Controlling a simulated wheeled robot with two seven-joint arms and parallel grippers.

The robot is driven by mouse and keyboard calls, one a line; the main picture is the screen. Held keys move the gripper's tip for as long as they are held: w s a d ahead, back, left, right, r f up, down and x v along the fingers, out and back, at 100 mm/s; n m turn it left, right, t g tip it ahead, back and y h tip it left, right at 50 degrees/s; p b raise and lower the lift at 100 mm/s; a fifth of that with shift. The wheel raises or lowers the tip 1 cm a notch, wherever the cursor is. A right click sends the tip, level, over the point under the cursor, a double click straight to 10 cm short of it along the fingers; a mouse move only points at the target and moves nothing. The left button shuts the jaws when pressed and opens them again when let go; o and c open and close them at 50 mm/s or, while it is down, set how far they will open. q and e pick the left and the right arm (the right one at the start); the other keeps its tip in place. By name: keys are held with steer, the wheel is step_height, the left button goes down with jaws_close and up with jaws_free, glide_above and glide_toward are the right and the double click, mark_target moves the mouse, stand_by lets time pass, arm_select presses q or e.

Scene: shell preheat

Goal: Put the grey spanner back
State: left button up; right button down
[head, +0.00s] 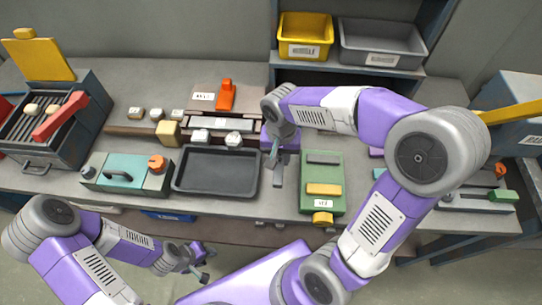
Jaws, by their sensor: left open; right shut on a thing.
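My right gripper (276,160) is over the bench, between the black tray and the green box, and points down. It is shut on a slim grey piece (279,178) that looks like the grey spanner. Its fingers and the arm hide much of the piece, so I cannot tell its full shape or whether it touches the bench. My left gripper (205,264) is open and empty, low in front of the bench's front edge.
An empty black tray (216,188) lies left of the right gripper and a green box (322,174) stands right. A teal box (120,174), a grill (45,128) and several small blocks are further left. Yellow (305,29) and grey (381,39) bins stand at the back.

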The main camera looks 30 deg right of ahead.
step_height(320, 180, down, 5)
steer(key=shift+s+r+b, duration=0.1)
steer(key=shift+s+b, duration=0.05)
steer(key=shift+b, duration=0.75)
steer(key=shift+f+b, duration=0.95)
steer(key=shift+f, duration=1.55)
steer(key=shift+f, duration=0.15)
steer(key=c, duration=0.9)
jaws_free()
steer(key=shift+r, duration=0.25)
step_height(320, 180, up, 12)
steer(key=p, duration=0.4)
steer(key=shift+f, duration=0.1)
